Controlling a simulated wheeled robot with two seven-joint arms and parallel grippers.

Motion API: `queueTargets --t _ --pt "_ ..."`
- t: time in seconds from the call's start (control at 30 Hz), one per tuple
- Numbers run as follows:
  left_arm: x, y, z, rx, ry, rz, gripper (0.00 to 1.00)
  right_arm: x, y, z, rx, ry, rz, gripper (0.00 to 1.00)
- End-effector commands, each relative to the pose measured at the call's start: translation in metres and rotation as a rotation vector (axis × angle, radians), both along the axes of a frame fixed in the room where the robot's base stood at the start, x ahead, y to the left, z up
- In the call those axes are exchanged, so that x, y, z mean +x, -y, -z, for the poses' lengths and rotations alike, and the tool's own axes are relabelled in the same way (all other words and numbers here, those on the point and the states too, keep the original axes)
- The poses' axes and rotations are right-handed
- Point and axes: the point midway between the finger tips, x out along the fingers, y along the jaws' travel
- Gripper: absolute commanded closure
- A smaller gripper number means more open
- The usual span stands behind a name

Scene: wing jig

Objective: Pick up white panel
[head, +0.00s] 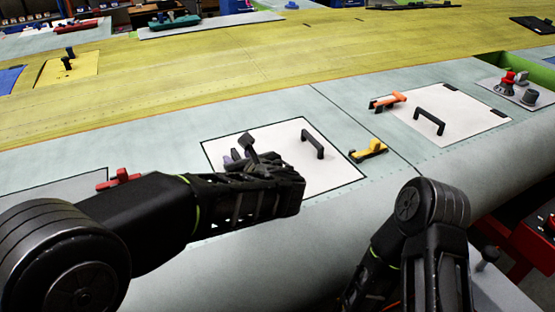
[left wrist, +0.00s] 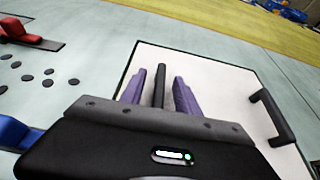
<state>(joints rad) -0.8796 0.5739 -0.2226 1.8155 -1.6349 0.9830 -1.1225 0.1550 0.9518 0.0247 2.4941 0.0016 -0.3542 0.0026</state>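The white panel (head: 288,140) lies flat in a dark-edged opening in the pale green wing skin. It fills much of the left wrist view (left wrist: 222,82). One black bar handle (head: 313,144) stands on its right side and shows in the left wrist view (left wrist: 272,117). A second black handle (left wrist: 159,85) stands between the purple fingers of my left gripper (left wrist: 158,88). The fingers are apart, with a gap on each side of this handle. In the head view my left gripper (head: 238,158) is over the panel's left part, which my arm partly hides. My right gripper does not show.
A yellow clamp (head: 369,150) sits right of the panel, a red clamp (head: 118,178) left of it. Another white panel (head: 455,118) with a black handle lies farther right, with an orange clamp (head: 388,102) at its edge. Dark discs (left wrist: 48,82) lie left in the left wrist view.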

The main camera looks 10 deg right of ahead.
Motion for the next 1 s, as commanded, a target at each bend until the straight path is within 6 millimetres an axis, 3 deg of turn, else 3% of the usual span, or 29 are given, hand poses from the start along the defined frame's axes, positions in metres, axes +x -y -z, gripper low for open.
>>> queueTargets --t 0.3,0.77,1.0 --pt "-0.0002 0.0001 -0.0002 0.000 0.000 0.000 0.63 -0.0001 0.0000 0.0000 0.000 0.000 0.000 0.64" --pt "-0.0002 0.0001 -0.0002 0.000 0.000 0.000 1.00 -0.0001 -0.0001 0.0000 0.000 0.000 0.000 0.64" --pt "-0.0002 0.0001 -0.0002 0.000 0.000 0.000 1.00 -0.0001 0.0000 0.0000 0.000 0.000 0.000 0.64"
